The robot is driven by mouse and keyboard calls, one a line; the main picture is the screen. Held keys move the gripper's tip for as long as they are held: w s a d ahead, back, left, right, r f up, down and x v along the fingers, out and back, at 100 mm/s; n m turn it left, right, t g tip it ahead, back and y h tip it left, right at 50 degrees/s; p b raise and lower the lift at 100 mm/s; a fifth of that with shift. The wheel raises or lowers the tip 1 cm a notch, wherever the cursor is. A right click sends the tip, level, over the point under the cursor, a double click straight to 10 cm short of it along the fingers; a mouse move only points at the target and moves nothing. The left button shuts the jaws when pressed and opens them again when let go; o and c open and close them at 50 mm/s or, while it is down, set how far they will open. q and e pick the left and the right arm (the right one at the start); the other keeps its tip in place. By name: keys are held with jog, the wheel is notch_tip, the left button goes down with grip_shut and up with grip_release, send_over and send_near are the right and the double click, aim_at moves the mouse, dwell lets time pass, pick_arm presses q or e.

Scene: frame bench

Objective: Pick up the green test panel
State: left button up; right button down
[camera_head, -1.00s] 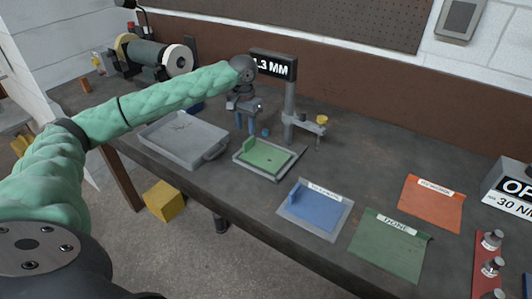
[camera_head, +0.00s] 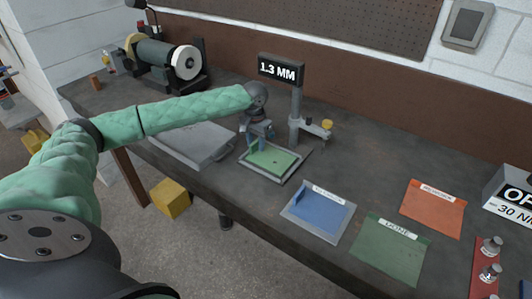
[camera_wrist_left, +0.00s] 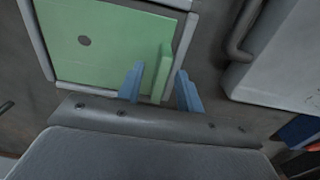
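The green test panel (camera_head: 275,161) lies flat in a light-edged fixture (camera_head: 273,182) below the display post. It has a raised green tab along its left edge. In the left wrist view the panel (camera_wrist_left: 105,45) shows a dark round hole and its upright tab. My left gripper (camera_head: 259,144) is low over the panel's left edge. Its two blue fingers (camera_wrist_left: 160,91) are open, one on each side of the tab, with small gaps visible. Part of the tab is hidden by the fingers in the head view. My right gripper is not in view.
A bench grinder (camera_head: 165,60) is at back left.

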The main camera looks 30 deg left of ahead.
pick_arm(q)
jog(key=shift+c, duration=0.3)
grip_shut()
